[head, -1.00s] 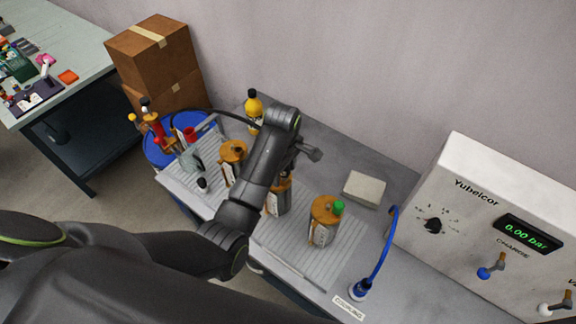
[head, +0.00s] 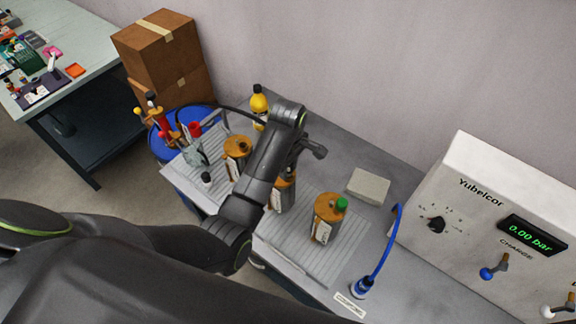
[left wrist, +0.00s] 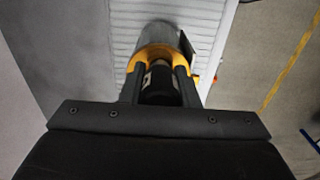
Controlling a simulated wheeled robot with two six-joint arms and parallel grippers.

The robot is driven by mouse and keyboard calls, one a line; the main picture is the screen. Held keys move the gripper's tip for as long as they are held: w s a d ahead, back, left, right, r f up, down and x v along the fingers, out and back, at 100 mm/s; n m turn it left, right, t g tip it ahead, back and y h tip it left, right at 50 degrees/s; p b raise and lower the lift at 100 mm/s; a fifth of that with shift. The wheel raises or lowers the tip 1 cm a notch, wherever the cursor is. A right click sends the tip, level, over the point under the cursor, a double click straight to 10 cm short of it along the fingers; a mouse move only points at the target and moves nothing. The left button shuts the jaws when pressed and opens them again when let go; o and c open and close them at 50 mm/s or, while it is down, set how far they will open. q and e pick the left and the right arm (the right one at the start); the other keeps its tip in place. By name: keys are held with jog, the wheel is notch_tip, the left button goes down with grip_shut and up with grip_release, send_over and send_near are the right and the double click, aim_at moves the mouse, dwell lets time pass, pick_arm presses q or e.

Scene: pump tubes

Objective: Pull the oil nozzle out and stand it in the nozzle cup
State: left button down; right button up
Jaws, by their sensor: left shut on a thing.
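My left gripper (left wrist: 158,85) is shut on a black cylindrical piece (left wrist: 160,82) at the top of an orange-shouldered metal bottle (left wrist: 165,56). In the head view my left arm hides most of this gripper (head: 291,169), which is at the middle bottle (head: 282,197). I cannot tell whether the black piece is the oil nozzle. A red cup (head: 194,130) stands at the back left near the blue drum; I cannot tell whether it is the nozzle cup. My right gripper is not in view.
Orange-topped bottles stand left (head: 236,160) and right (head: 326,222) on a ribbed tray (head: 285,255). A yellow bottle (head: 259,104) and a pale block (head: 368,187) are behind. A pump with hose is by the blue drum (head: 164,150). The Yubelcor panel (head: 480,210) is right.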

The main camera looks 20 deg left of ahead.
pick_arm(q)
jog(key=shift+r, duration=0.65)
dwell(0.3)
jog(key=shift+w+r, duration=0.15)
jog(key=shift+r, duration=0.2)
jog(key=shift+s+r, duration=0.2)
jog(key=shift+r, duration=1.45)
jog(key=shift+w+a, duration=0.1)
jog(key=shift+w, duration=0.05)
